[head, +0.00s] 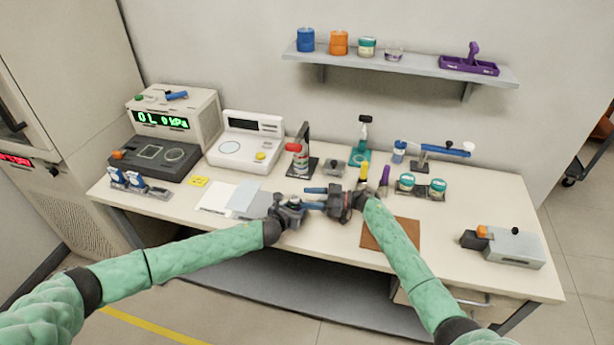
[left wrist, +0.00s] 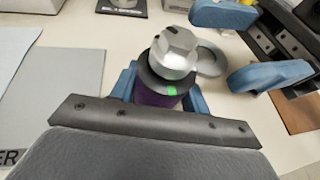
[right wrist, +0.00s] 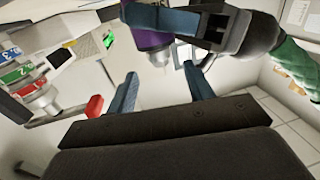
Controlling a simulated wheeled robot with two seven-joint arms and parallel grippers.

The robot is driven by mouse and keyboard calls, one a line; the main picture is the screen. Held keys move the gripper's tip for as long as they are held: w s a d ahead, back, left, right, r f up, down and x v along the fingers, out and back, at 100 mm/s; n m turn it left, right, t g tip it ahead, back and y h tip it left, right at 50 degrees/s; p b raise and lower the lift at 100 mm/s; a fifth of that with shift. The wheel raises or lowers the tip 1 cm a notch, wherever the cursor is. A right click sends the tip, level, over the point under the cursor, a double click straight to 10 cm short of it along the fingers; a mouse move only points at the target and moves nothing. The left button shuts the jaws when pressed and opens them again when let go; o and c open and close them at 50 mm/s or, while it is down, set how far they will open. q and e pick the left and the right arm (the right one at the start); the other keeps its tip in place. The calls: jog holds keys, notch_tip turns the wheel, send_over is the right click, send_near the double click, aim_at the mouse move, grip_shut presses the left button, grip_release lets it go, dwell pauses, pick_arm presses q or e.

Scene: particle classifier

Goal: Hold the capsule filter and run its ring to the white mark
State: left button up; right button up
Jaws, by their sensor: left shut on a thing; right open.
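The capsule filter (left wrist: 150,98) has a purple body, a silver hex-shaped top (left wrist: 176,48) and a dark ring (left wrist: 158,84) with a green mark on its near side. I see no white mark on it. My left gripper (head: 294,201) is shut around the purple body and holds it over the front middle of the bench. The body also shows in the right wrist view (right wrist: 148,40), partly behind the left gripper's finger. My right gripper (head: 314,197) is open and empty. Its two blue fingers point left towards the filter, apart from it.
A grey flat sheet (head: 247,196) and a white sheet (head: 215,197) lie to the left, a brown mat (head: 400,240) to the right. Behind stand a red-topped device (head: 297,158), a grey block (head: 333,168) and jars (head: 438,188).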

jog(key=d, duration=0.7)
jog(key=a+r+n+h, duration=0.2)
jog(key=r+n+h, duration=0.1)
jog(key=n, duration=0.9)
jog(key=a+r+n+g+h, duration=0.1)
jog(key=a+r+n+h, duration=0.2)
jog(key=n, duration=0.9)
jog(key=a+r+n+g+h, duration=0.1)
jog(key=a+r+n+h, duration=0.2)
jog(key=n+h, duration=0.4)
jog(key=shift+a+r+n+h, duration=0.2)
jog(key=shift+r+n+h, duration=0.25)
jog(key=shift+n, duration=1.95)
jog(key=shift+w+r, duration=0.1)
